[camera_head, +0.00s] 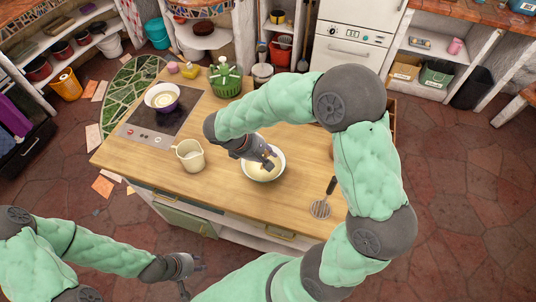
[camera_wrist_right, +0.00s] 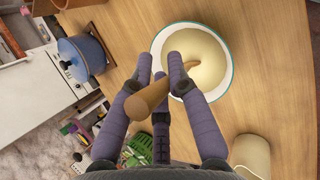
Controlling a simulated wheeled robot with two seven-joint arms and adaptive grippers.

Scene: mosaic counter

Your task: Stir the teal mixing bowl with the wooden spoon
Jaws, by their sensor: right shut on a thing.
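The mixing bowl (camera_head: 265,179) stands on the wooden counter. In the wrist view the bowl (camera_wrist_right: 231,70) is pale with a thin teal rim and holds a smooth cream-coloured mix. My right gripper (camera_head: 266,161) is over the bowl, pointing down. In the wrist view my right gripper (camera_wrist_right: 162,75) is shut on the wooden spoon (camera_wrist_right: 148,100). The spoon's handle end sticks out towards the camera, and its far end reaches into the mix, partly hidden by a finger. My left gripper (camera_head: 193,273) is empty and open, off the counter's front side.
A cream jug (camera_head: 189,156) stands left of the bowl. A slotted turner (camera_head: 321,207) lies to the right. A hob (camera_head: 158,123) with a pan (camera_head: 162,97) is at the left, and a green basket (camera_head: 225,82) is behind. A blue pot (camera_wrist_right: 80,58) shows in the wrist view.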

